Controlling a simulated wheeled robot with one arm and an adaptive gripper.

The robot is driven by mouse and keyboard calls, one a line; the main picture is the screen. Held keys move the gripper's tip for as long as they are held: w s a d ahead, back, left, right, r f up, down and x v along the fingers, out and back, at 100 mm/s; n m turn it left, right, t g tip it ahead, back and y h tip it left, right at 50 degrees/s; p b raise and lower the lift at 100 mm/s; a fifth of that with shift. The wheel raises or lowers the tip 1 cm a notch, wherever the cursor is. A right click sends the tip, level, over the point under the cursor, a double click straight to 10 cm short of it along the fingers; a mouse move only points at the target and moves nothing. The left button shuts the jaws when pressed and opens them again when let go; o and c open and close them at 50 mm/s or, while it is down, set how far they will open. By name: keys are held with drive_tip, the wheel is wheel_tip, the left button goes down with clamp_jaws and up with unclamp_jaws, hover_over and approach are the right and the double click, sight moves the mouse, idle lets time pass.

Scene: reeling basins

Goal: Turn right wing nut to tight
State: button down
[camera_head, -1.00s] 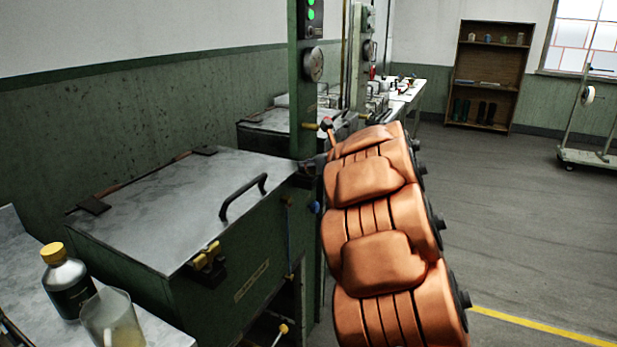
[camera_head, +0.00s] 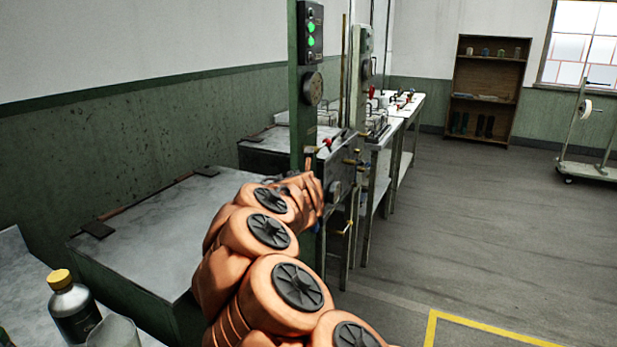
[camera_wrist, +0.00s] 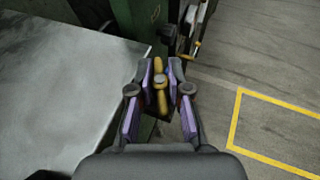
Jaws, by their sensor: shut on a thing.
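The brass wing nut (camera_wrist: 160,84) stands between my fingers in the wrist view, its long axis running up and down the picture. My gripper (camera_wrist: 160,78) is shut on it, with the purple finger pads on its left and right sides. The wing nut is just off the right edge of the grey metal lid (camera_wrist: 65,95) of the green basin. In the head view the lid (camera_head: 150,215) lies flat, and my orange arm hides its front right part, the gripper and the wing nut. I cannot tell how tight the nut is.
A green post (camera_head: 303,110) with green lights rises behind the basin's far end. A dark bottle with a yellow cap (camera_head: 73,308) and a clear beaker (camera_head: 114,334) stand at the lower left. Another basin (camera_head: 272,150) stands farther back.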

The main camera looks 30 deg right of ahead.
drive_tip(key=shift+w+a+r+m+g+h+p, duration=0.1)
drive_tip(key=shift+m+g+h+p, duration=1)
drive_tip(key=shift+p, duration=1.65)
drive_tip(key=shift+a+r+m+g+h+p, duration=0.1)
drive_tip(key=shift+m+g+h+p, duration=0.95)
drive_tip(key=shift+p, duration=1.65)
drive_tip(key=shift+d+m+g+p, duration=0.1)
drive_tip(key=shift+m+g+p, duration=0.35)
drive_tip(key=shift+m+p, duration=0.2)
drive_tip(key=shift+f+m+g+p, duration=0.2)
drive_tip(key=shift+m+g+p, duration=0.3)
drive_tip(key=shift+p, duration=0.1)
drive_tip(key=c, duration=1.1)
unclamp_jaws()
drive_tip(key=shift+d, duration=0.1)
drive_tip(key=v, duration=1.2)
drive_tip(key=shift+f, duration=0.2)
